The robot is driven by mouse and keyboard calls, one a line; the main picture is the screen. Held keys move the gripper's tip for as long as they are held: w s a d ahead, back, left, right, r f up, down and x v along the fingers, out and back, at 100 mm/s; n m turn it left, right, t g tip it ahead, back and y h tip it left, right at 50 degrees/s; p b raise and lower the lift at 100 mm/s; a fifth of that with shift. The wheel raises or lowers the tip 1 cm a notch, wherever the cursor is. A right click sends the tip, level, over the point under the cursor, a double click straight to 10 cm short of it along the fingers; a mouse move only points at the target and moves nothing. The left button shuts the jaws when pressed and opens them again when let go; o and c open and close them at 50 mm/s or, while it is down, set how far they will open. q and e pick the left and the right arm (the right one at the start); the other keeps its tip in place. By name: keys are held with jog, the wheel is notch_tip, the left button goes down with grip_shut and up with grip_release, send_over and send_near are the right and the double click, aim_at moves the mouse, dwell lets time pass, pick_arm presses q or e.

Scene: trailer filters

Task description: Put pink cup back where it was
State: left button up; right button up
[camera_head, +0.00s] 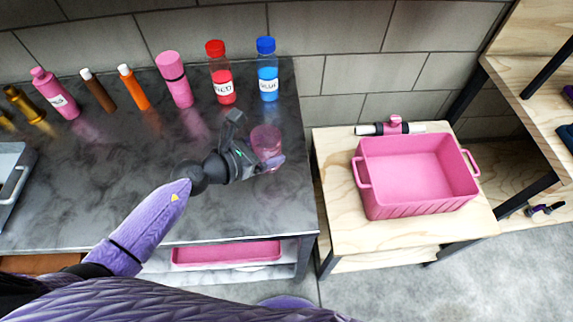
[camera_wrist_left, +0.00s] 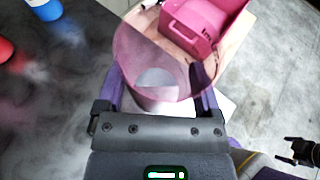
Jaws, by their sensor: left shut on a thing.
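The see-through pink cup (camera_head: 266,141) is at the right part of the dark marble counter in the head view. My left gripper (camera_head: 275,163) is shut on it, with a finger showing at its lower right side. In the left wrist view the cup (camera_wrist_left: 160,80) sits upright between the two fingers of the left gripper (camera_wrist_left: 162,100), its round mouth towards the camera. I cannot tell whether the cup's base touches the counter. My right gripper does not show in the head view; a dark gripper-like part (camera_wrist_left: 302,152) shows at the right edge of the wrist view.
Several bottles line the counter's back, including a red one (camera_head: 221,85) and a blue one (camera_head: 267,80). A pink crate (camera_head: 370,205) stands on a wooden table to the right, with a pink-and-white fitting (camera_head: 394,123) behind it. A grey tray (camera_head: 8,205) is at the left.

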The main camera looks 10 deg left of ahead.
pick_arm(q)
jog(key=f+b, duration=0.1)
jog(key=f, duration=0.1)
jog(key=f+b, duration=0.2)
jog(key=f, duration=0.1)
jog(key=f+b, duration=0.1)
jog(key=f, duration=0.2)
jog(key=shift+s+a+f+b, duration=0.1)
jog(key=shift+s+f+b, duration=0.15)
jog(key=shift+b, duration=0.15)
jog(key=shift+f, duration=0.2)
jog(key=shift+r, duration=0.25)
jog(key=shift+f, duration=0.25)
jog(key=o, duration=1.3)
jog(key=shift+o, duration=0.2)
pick_arm(e)
notch_tip(320, 180, down, 6)
jog(key=s, duration=0.1)
jog(key=shift+s+a, duration=0.2)
jog(key=shift+s, duration=0.15)
pick_arm(q)
jog(key=shift+r, duration=0.1)
